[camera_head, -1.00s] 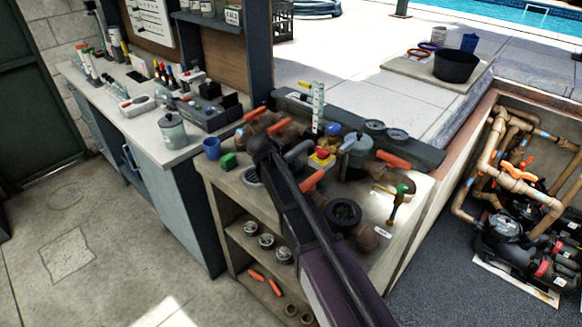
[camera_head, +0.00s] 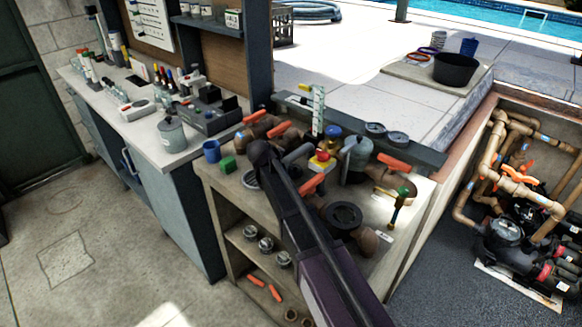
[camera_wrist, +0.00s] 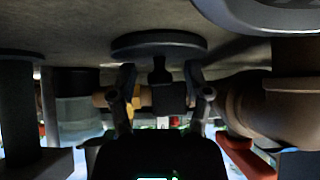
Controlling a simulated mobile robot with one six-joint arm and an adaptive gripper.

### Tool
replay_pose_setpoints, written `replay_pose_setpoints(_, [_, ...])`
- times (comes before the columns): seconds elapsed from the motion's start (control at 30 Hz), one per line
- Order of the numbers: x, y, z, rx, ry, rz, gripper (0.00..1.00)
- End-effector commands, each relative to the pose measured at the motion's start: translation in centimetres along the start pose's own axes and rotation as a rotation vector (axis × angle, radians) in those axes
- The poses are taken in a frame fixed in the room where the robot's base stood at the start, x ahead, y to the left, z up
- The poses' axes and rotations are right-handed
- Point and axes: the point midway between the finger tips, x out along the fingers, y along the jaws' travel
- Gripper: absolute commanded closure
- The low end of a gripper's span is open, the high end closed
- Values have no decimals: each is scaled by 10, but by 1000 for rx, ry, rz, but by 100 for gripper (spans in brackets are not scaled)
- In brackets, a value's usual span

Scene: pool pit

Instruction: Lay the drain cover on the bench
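In the wrist view, a dark round disc (camera_wrist: 158,43) with a short knobbed stem looks like the drain cover. It lies flat against a grey surface at the top of the picture. My gripper (camera_wrist: 161,78) has its two fingers apart, one on each side of the stem, with gaps visible. In the head view, a pale-rimmed round piece (camera_head: 250,179) beside the end of my arm may be the same cover, partly hidden. My gripper is hidden there behind my arm. The bench (camera_head: 172,141) with the blue-grey front stands to the left.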

Motion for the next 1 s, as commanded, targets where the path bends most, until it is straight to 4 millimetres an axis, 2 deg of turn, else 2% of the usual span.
replay_pose_setpoints(0.33, [-2,0,-2,0,0,0,37])
replay_pose_setpoints(0.47, [-9,0,-3,-1,0,-1,37])
replay_pose_setpoints(1.0, [-67,0,-4,-2,0,-1,37])
